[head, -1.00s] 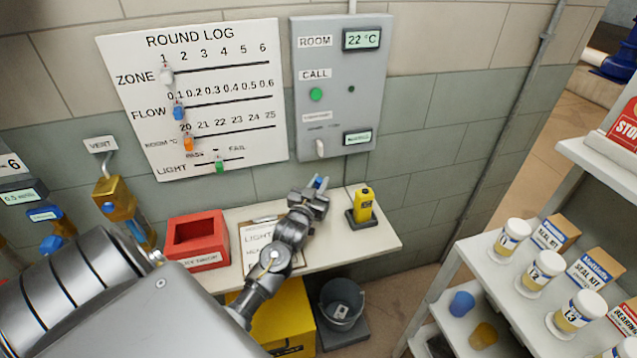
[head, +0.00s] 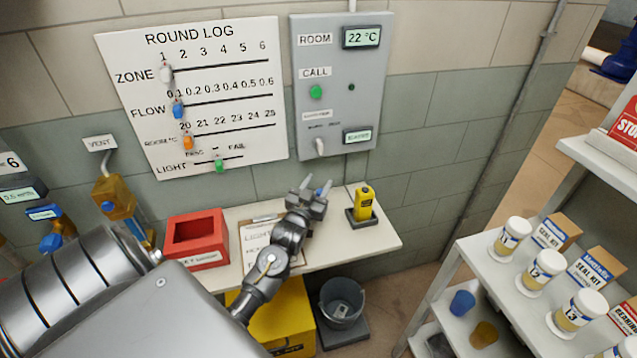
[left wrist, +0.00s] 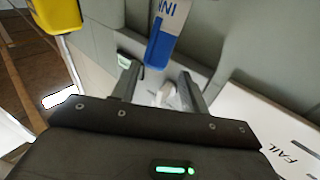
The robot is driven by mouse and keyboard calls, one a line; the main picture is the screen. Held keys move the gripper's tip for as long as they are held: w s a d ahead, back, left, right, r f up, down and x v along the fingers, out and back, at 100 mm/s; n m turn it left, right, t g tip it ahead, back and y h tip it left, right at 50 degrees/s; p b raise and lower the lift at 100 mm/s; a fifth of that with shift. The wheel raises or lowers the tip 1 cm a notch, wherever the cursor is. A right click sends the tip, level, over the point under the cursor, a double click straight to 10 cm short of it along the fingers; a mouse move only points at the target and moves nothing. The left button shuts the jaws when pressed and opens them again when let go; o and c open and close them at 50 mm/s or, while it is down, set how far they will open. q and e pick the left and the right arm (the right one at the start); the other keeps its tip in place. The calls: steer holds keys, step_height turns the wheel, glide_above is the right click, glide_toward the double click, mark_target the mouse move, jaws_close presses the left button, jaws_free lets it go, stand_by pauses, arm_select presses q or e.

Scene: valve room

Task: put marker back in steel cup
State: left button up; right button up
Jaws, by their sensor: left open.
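My left gripper (head: 316,187) is open above the back edge of the small shelf. A small blue end, likely of the marker (head: 318,191), shows by its fingertips in the head view. In the left wrist view the marker (left wrist: 167,32) has a blue end and a white, lettered body that runs out at the top edge. The open fingers (left wrist: 158,78) show apart just below its blue end, and nothing is clamped between them. I cannot make out the steel cup; the gripper may hide it in the head view. My right gripper is not in view.
The shelf (head: 375,242) holds a red box (head: 197,256), a clipboard (head: 256,246) and a yellow device (head: 363,203). The round log board (head: 240,75) and grey panel (head: 375,100) are on the wall behind. A bucket (head: 343,318) stands below. A rack with jars is at right.

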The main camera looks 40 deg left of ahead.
arm_select(q)
steer(key=r+b+v, duration=0.1)
steer(key=b+v, duration=0.1)
steer(key=v, duration=0.7)
steer(key=shift+s+f, duration=0.25)
steer(key=shift+f, duration=0.3)
steer(key=shift+d, duration=0.15)
